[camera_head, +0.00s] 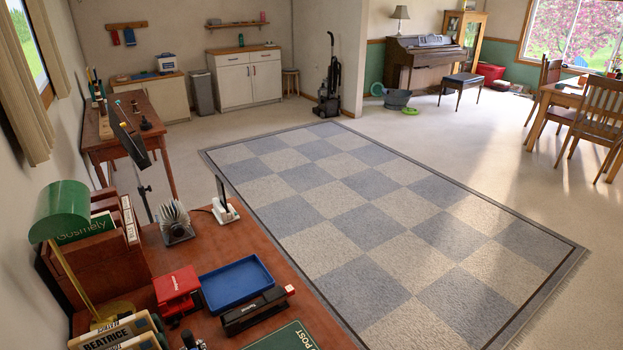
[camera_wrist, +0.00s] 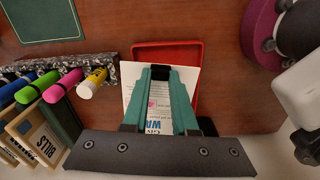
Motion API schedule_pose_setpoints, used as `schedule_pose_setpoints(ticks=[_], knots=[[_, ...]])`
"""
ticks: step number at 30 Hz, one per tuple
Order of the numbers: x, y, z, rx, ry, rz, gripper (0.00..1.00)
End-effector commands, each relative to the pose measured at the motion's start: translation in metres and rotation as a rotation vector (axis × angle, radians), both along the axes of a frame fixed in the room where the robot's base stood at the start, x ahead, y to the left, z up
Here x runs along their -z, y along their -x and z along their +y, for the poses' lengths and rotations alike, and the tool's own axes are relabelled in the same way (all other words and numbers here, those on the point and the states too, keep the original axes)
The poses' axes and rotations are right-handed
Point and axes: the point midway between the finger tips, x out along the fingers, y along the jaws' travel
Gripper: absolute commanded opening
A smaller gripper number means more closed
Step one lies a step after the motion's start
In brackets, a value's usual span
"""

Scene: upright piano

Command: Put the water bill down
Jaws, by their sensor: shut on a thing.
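In the wrist view my gripper (camera_wrist: 160,73), with teal fingers and dark tips, is shut on the water bill (camera_wrist: 152,116). The bill is a white sheet with a pink mark and blue lettering, of which "WA" can be read; the fingers cover part of it. Behind the bill is a red tray (camera_wrist: 197,50) on the brown desk, with its upper and right rim showing. I cannot tell whether the bill touches the tray. The head view does not show my gripper or the bill.
A purple tape roll (camera_wrist: 262,30) is at right. A green mat (camera_wrist: 45,20) lies upper left. The head view shows a blue tray (camera_head: 262,268) and green lamp (camera_head: 62,208) on the desk.

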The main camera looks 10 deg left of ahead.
Motion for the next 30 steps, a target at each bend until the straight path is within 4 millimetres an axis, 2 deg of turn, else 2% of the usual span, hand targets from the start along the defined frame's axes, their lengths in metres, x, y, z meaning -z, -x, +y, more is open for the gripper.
schedule_pose_setpoints(ticks=[4,12,15,25,26,30], knots=[[0.021,0.018,-0.003,-0.135,0.005,0.004,0.00],[0.078,0.019,-0.004,-0.146,0.006,0.005,0.00],[0.092,0.018,-0.003,-0.145,0.003,0.003,0.00],[0.095,0.018,-0.002,-0.142,0.000,0.000,0.00],[0.096,0.018,-0.002,-0.142,0.000,0.000,0.28],[0.096,0.018,-0.002,-0.142,-0.001,-0.001,0.53]])
